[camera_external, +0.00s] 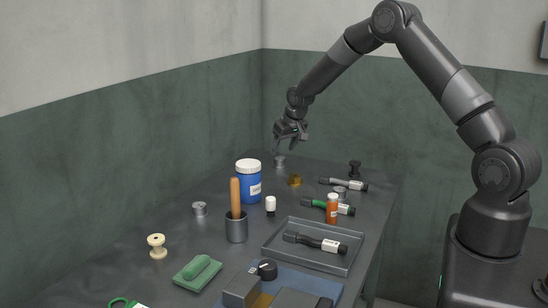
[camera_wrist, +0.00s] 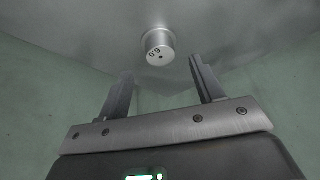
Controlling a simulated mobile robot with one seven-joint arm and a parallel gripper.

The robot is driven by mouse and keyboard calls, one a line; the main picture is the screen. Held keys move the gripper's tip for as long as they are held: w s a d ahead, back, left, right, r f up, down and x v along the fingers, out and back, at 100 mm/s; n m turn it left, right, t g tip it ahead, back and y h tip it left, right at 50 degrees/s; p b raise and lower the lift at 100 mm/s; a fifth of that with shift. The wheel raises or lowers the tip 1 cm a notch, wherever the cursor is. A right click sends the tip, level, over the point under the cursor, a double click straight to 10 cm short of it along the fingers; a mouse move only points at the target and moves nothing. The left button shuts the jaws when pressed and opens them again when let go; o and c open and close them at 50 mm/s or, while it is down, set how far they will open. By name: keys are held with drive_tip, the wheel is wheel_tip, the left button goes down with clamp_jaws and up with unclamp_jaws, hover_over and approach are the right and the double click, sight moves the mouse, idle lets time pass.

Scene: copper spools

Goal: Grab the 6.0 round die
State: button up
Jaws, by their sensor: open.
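A short silver metal round die (camera_wrist: 158,45) shows in the wrist view, just beyond my fingertips and between their lines. Its end face has a small hole and dark marks that look like 6.0 upside down. In the external view a silver round die (camera_external: 279,161) stands at the far end of the bench, below my gripper (camera_external: 284,146). My gripper, also in the wrist view (camera_wrist: 160,68), is open and empty. Its fingers are apart from the die. Another silver round piece (camera_external: 200,209) stands at the left of the bench; its marking is too small to read.
A brass piece (camera_external: 295,181) and a blue jar (camera_external: 248,180) stand closest to the far die. Black and green-handled tools, an orange bottle (camera_external: 332,208), a grey tray (camera_external: 271,252) and a cup with a wooden handle (camera_external: 236,229) are nearer. Walls back the bench.

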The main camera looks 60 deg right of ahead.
sight(280, 158)
drive_tip(key=x, duration=0.4)
drive_tip(key=shift+a+f, duration=0.1)
drive_tip(key=shift+f, duration=0.1)
drive_tip(key=c, duration=1.2)
drive_tip(key=shift+c, duration=0.3)
drive_tip(key=shift+r, duration=0.15)
